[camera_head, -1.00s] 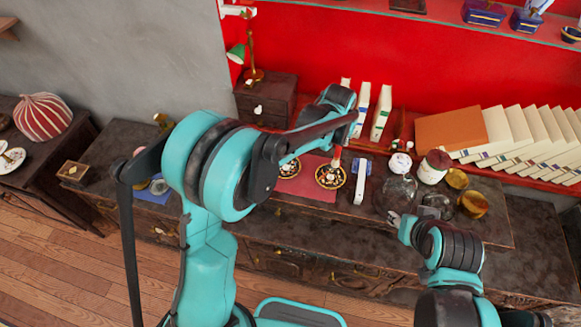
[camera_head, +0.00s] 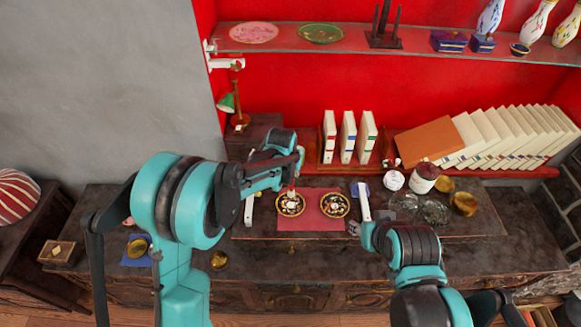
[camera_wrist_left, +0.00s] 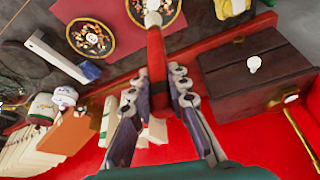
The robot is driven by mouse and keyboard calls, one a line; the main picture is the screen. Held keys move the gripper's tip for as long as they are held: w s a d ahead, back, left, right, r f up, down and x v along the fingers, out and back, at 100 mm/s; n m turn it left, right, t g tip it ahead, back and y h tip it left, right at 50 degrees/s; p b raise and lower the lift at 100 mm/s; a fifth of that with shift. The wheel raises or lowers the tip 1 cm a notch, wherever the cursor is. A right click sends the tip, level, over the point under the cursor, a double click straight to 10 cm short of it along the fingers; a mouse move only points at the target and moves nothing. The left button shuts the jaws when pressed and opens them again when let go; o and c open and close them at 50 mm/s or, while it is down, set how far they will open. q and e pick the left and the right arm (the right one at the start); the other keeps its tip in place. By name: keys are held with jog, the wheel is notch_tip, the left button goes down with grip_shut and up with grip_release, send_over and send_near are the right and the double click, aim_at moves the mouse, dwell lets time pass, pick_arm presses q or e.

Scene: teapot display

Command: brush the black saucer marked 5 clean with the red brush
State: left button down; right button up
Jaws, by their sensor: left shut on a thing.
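Two black saucers with gold rims stand on the red mat (camera_head: 313,222): a left saucer (camera_head: 278,205) and a right saucer (camera_head: 335,207). Both bear pale and orange patches; I cannot tell pattern from dirt, nor read a 5 on either. My left gripper (camera_head: 298,160) is shut on the red brush (camera_wrist_left: 156,62). The brush points down over the left saucer, its pale tip within that saucer's outline in the left wrist view (camera_wrist_left: 170,18); contact is unclear. The other saucer (camera_wrist_left: 92,38) lies beside it there. My right gripper (camera_head: 354,229) is near the mat's lower right corner; its fingers are unclear.
Glass bowls (camera_head: 432,212) and a lidded white jar (camera_head: 423,178) are farther right. Upright books (camera_head: 348,138) line the back. A dark wooden box (camera_wrist_left: 255,70) is close to my left gripper.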

aim_at(292, 183)
pick_arm(q)
jog(key=shift+d+f+b, duration=0.3)
jog(key=shift+f, duration=0.2)
jog(key=shift+a+f+b, duration=0.1)
jog(key=shift+f+b, duration=0.95)
jog(key=shift+f, duration=0.85)
jog(key=shift+f+b, duration=0.4)
jog(key=shift+f, duration=0.2)
jog(key=shift+f+b, duration=1)
jog(key=shift+b, duration=0.1)
